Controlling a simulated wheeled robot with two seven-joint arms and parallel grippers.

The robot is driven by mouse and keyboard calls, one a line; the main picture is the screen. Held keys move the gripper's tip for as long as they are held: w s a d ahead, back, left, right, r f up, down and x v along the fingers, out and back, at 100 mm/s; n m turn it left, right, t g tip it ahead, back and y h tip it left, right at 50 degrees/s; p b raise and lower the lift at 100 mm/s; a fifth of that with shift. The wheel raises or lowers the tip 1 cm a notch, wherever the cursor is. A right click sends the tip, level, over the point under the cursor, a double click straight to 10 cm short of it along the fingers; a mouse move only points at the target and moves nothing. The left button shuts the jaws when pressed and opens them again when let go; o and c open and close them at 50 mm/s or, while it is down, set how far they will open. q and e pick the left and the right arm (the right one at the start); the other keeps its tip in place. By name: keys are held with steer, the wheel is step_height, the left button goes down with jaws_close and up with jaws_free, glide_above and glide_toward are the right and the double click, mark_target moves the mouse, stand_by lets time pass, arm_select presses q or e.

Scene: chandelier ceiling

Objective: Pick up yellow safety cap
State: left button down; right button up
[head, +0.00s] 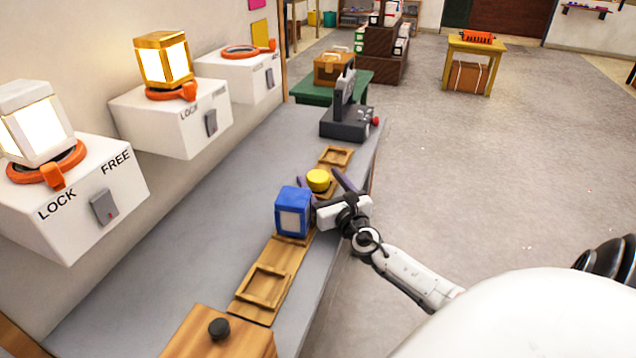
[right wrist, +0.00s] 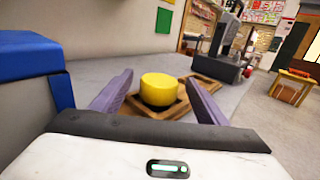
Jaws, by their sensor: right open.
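The yellow safety cap (head: 318,179) is a short round cylinder sitting in a wooden square frame on the grey counter. In the right wrist view the cap (right wrist: 158,90) stands upright between and just beyond the two purple fingers. My right gripper (head: 335,184) is open and empty, with its fingers on either side of the cap's near side. In the right wrist view the open gripper (right wrist: 160,98) shows no contact with the cap that I can make out. My left gripper is not in view.
A blue lantern-like block (head: 292,211) stands close to the left of my right gripper. An empty wooden frame (head: 266,287) lies nearer, another (head: 336,156) farther. A dark machine (head: 347,122) stands beyond. White lock boxes (head: 75,195) line the wall.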

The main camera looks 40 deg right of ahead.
steer(key=c, duration=1.1)
